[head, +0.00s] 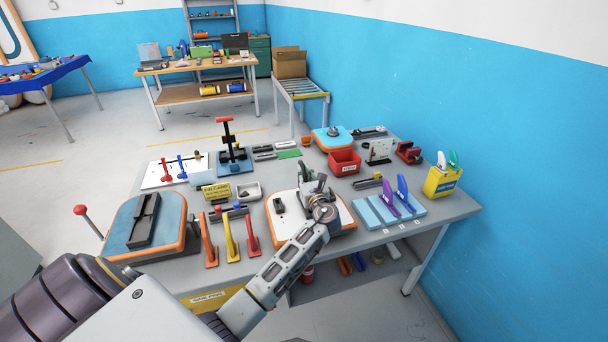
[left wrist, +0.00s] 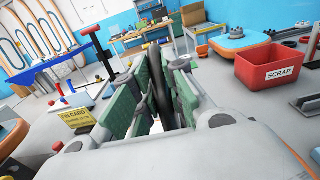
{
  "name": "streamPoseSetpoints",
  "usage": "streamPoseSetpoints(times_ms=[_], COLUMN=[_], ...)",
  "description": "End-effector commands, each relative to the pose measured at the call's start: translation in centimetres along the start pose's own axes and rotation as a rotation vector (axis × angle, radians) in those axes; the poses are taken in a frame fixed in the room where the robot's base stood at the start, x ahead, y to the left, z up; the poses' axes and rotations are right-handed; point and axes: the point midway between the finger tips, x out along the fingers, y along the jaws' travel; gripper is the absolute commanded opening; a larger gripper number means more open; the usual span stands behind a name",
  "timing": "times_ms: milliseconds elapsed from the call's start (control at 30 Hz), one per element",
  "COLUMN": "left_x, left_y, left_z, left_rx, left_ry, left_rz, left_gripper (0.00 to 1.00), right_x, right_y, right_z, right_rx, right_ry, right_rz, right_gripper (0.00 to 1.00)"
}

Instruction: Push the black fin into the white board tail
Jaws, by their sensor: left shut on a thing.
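The white board tail (head: 289,228) with an orange rim lies on the near middle of the grey table. A dark slotted block (head: 279,205) sits on its left part. My left gripper (head: 312,182) is over the right part of the board in the head view. In the left wrist view its green-padded fingers (left wrist: 160,90) are shut on the black fin (left wrist: 157,76), which stands upright between them. The fin's lower edge is hidden, so I cannot tell whether it touches the board. My right gripper is not in view.
A blue board tail (head: 118,238) with a dark rail lies left. Orange, yellow and red fins (head: 230,238) stand in front. Blue and purple fins (head: 403,197) stand in a pale blue rack to the right. A red scrap bin (head: 344,163) is behind; it also shows in the left wrist view (left wrist: 271,79).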

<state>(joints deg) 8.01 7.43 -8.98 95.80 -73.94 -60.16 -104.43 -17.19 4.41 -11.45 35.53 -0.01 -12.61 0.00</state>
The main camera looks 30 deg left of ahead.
Motion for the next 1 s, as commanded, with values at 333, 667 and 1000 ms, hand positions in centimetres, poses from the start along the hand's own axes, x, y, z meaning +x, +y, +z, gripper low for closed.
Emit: streamPoseSetpoints(times_ms=[333,667,1000], left_x=[-0.01,-0.01,0.00], left_y=[-0.01,-0.01,0.00], left_z=[0.13,0.03,-0.17], left_rx=[0.000,0.000,0.001], left_ry=[0.000,0.000,0.000], left_rz=[0.000,0.000,0.000], left_gripper=[0.00,0.00,0.00], right_x=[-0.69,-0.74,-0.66], right_y=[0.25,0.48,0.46], right_z=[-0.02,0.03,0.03], right_rx=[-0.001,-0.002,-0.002], right_ry=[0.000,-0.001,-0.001], right_rz=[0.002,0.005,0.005], right_gripper=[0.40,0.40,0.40])
